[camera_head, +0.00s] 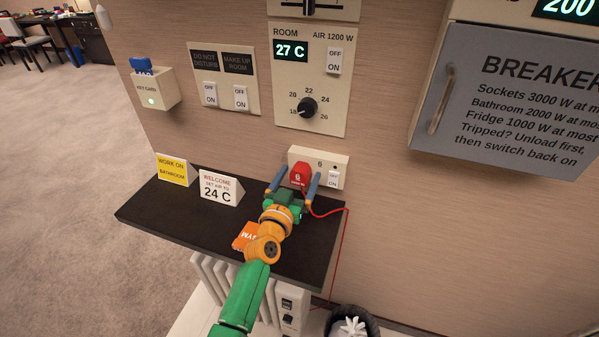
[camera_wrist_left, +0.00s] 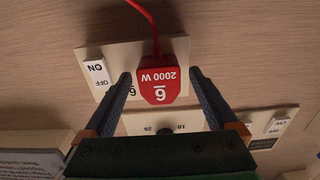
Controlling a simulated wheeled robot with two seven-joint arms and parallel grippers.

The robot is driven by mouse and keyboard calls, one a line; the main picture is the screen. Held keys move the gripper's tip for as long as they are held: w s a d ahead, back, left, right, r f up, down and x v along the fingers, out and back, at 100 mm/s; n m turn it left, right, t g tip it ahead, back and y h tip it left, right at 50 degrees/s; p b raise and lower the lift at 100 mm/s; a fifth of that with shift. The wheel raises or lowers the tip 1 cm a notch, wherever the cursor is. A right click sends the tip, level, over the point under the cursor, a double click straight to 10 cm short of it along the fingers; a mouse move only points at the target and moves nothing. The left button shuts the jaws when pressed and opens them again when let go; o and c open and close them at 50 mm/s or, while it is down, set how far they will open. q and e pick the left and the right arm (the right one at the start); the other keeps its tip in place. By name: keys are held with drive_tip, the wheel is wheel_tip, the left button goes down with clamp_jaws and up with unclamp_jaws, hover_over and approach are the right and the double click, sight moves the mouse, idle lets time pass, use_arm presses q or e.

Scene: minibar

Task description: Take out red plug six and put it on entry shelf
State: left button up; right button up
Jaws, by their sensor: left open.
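Red plug six (camera_head: 299,174) sits in the white socket plate (camera_head: 340,164) on the wall, above the dark entry shelf (camera_head: 170,215). A red cord runs from it and hangs down over the shelf edge. My left gripper (camera_head: 299,184) is open, with one finger on each side of the plug. My right gripper is not in view.
A yellow card (camera_head: 173,169) and a welcome card (camera_head: 220,188) stand on the shelf's left part. An orange item (camera_head: 244,237) lies on the shelf, partly behind my left arm. A heater (camera_head: 210,283) and a bin (camera_head: 352,322) are below. The breaker box (camera_head: 500,105) is at right.

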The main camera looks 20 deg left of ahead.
sight(298, 179)
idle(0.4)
use_arm(q)
clamp_jaws()
drive_tip(key=shift+s+p, duration=0.1)
drive_tip(key=shift+p, duration=0.2)
drive_tip(key=shift+s+f, duration=0.1)
drive_tip(key=shift+s, duration=0.05)
drive_tip(key=shift+s+p, duration=0.35)
drive_tip(key=shift+s, duration=0.3)
drive_tip(key=shift+s+a+p, duration=0.1)
drive_tip(key=shift+s+p, duration=0.85)
drive_tip(key=shift+s, duration=1.15)
